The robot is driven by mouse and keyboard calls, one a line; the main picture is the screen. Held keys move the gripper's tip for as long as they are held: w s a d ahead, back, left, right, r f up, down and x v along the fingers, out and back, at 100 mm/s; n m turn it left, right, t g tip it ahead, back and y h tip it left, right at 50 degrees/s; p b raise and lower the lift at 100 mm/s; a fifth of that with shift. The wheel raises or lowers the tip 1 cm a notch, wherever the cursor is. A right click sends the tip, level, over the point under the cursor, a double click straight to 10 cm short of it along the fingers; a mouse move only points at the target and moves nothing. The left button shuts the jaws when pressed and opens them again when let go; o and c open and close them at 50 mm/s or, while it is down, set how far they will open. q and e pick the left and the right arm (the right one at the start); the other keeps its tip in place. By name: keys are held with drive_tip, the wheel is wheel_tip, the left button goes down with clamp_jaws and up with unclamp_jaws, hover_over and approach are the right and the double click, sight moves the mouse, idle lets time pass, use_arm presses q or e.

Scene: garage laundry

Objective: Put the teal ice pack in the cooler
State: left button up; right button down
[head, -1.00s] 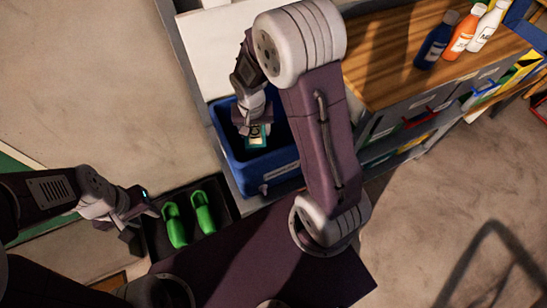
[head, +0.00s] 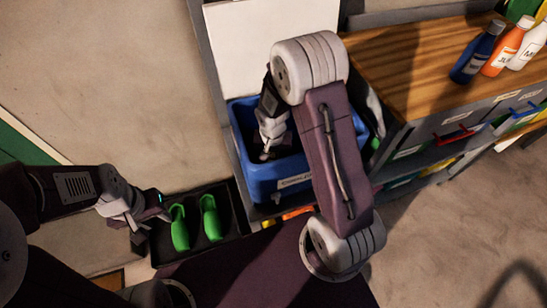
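A blue open box (head: 279,183) with a white label stands at centre and looks like the cooler. A white panel (head: 265,40) rises behind it. My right gripper (head: 267,153) reaches down inside the box, partly hidden by the walls and shadow; I cannot tell whether its fingers are open. The teal ice pack is not visible now; the box's inside is largely hidden by my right arm and dark. My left gripper (head: 147,226) is at lower left beside the green shoes, its fingers apart, with nothing visible between them.
Green shoes (head: 209,218) sit in a black tray (head: 232,205) in front of the box. A wooden-topped bench (head: 425,60) with blue (head: 478,52), orange (head: 508,48) and white bottles is at right. Bare floor (head: 455,225) lies at lower right.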

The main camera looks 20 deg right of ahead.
drive_tip(key=shift+w+f, duration=0.1)
drive_tip(key=shift+f, duration=0.45)
drive_tip(key=shift+r, duration=0.1)
drive_tip(key=shift+f, duration=0.25)
drive_tip(key=c, duration=0.8)
unclamp_jaws()
drive_tip(key=shift+f, duration=0.1)
drive_tip(key=o, duration=0.4)
use_arm(q)
drive_tip(key=shift+f, duration=0.5)
use_arm(e)
drive_tip(key=shift+r, duration=0.3)
use_arm(q)
wheel_tip(320, 180, up, 5)
drive_tip(key=p, duration=0.4)
drive_tip(key=shift+p, duration=0.35)
use_arm(e)
wheel_tip(320, 180, up, 12)
drive_tip(key=s, duration=0.1)
drive_tip(key=shift+s+a, duration=0.4)
